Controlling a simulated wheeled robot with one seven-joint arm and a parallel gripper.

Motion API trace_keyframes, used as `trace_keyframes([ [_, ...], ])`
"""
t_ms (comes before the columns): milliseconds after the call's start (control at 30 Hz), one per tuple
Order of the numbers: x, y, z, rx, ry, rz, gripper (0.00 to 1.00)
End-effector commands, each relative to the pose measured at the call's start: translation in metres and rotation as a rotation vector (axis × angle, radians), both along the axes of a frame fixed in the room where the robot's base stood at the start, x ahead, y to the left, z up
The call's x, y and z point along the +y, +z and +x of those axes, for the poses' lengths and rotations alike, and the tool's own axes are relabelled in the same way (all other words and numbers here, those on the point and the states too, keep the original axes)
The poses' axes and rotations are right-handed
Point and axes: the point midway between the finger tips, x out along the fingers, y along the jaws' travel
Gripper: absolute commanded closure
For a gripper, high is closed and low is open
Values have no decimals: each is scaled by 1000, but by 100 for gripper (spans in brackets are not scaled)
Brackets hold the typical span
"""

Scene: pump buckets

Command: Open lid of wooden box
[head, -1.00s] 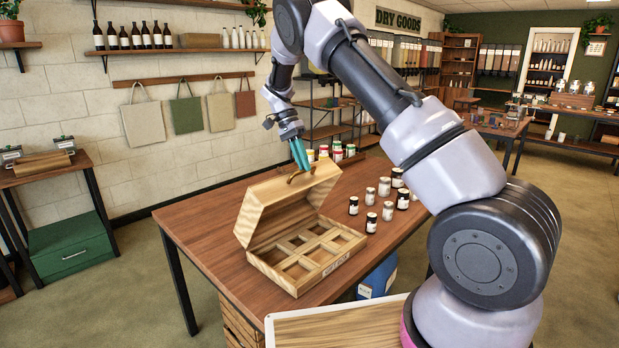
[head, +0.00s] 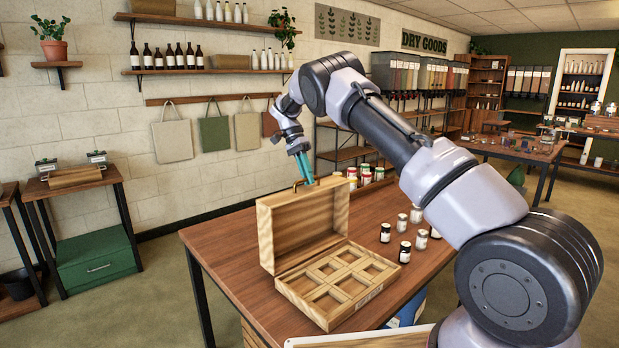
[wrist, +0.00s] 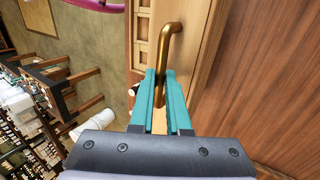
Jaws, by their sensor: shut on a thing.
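The wooden box (head: 337,299) sits on the brown table, its compartments facing up and empty. Its lid (head: 303,226) is raised and stands about upright at the back of the box. A brass handle (head: 305,184) is on the lid's top edge; it also shows in the wrist view (wrist: 170,40). My gripper (head: 305,178) is at the lid's top edge, its teal fingers reaching down to the handle. In the wrist view my gripper (wrist: 161,80) has its fingers on either side of the handle's near end, shut on it.
Several small dark and white jars (head: 405,252) stand on the table right of the box. More jars (head: 365,174) with coloured lids stand behind the lid. The brown table (head: 220,250) is clear to the left of the box.

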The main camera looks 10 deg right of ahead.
Motion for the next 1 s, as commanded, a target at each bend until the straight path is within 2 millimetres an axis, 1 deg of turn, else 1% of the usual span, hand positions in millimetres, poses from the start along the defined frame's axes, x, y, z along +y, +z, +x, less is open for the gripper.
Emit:
trace_keyframes([
  [33, 0, -5, -2, 10, -1, -1, 100],
  [267, 0, -6, -2, 11, -1, -2, 100],
  [300, 0, -6, -2, 11, -1, -2, 73],
  [733, 1, 1, 1, 2, 0, -2, 73],
  [867, 5, 14, 8, 2, 0, -3, 73],
  [1000, 11, 33, 16, 2, 0, -2, 73],
])
